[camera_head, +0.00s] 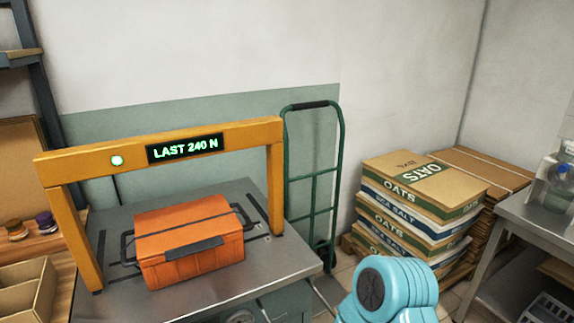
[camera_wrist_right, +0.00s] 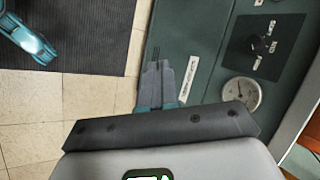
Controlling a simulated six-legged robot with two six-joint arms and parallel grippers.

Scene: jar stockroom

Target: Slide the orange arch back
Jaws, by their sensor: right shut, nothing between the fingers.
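The orange arch (camera_head: 235,136) spans the steel-topped bench (camera_head: 285,268) in the head view. Its green-lit display reads "LAST 240 N", beside a lit green lamp. An orange case (camera_head: 190,240) with dark handles sits on the bench below the arch. In the right wrist view my right gripper (camera_wrist_right: 157,66) is shut and empty, in front of a green panel; whether it touches the panel is unclear. My left gripper is not in view.
The panel carries a gauge (camera_wrist_right: 241,94) and a dark control plate (camera_wrist_right: 263,47). In the head view a green hand truck (camera_head: 314,180) leans behind the bench. Stacked sacks (camera_head: 415,205) stand right, beside a metal table (camera_head: 545,218). An open box (camera_head: 28,288) lies left.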

